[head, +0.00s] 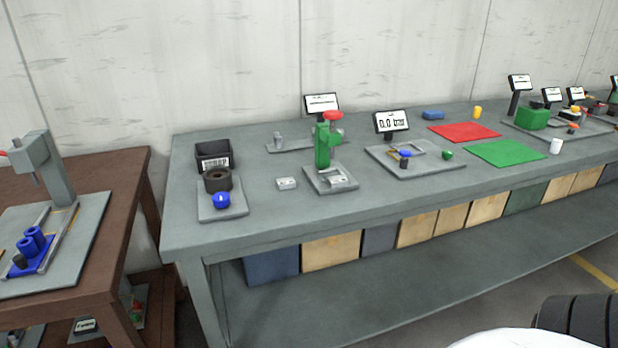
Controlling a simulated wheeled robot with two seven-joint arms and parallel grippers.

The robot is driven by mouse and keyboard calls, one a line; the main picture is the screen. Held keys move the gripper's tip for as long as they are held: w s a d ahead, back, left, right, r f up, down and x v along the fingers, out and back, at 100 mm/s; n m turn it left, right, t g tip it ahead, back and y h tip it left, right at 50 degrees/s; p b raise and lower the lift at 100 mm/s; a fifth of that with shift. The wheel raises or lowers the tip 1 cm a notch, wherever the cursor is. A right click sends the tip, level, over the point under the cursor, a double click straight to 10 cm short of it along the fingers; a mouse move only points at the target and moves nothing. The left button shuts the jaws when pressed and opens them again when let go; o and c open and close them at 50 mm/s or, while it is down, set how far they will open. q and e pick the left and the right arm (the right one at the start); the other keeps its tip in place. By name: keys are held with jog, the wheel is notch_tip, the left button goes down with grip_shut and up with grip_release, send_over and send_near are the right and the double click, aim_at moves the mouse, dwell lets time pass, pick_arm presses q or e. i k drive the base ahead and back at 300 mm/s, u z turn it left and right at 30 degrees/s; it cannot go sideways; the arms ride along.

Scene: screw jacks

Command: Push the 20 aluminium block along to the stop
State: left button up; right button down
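A small light-grey block (287,183) with a dark marking lies on the grey-green bench, left of the green press. A similar pale block (339,180) sits on the grey base plate (318,187) of the green press (324,146), at its front right. The press has a red knob (333,115) on top. The markings are too small to read, so I cannot tell which block is the 20 one. I cannot make out the stop clearly. Neither gripper is in view.
A black bin (213,154) and a plate with a dark cylinder (217,179) and blue ball (221,200) stand left. A plate with a display (391,122) stands right. Red (464,131) and green (505,153) mats lie beyond. The bench's front strip is clear.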

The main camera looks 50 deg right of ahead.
aim_at(337, 180)
jog(key=z, duration=0.6)
jog(key=i, duration=0.95)
jog(key=z, duration=0.95)
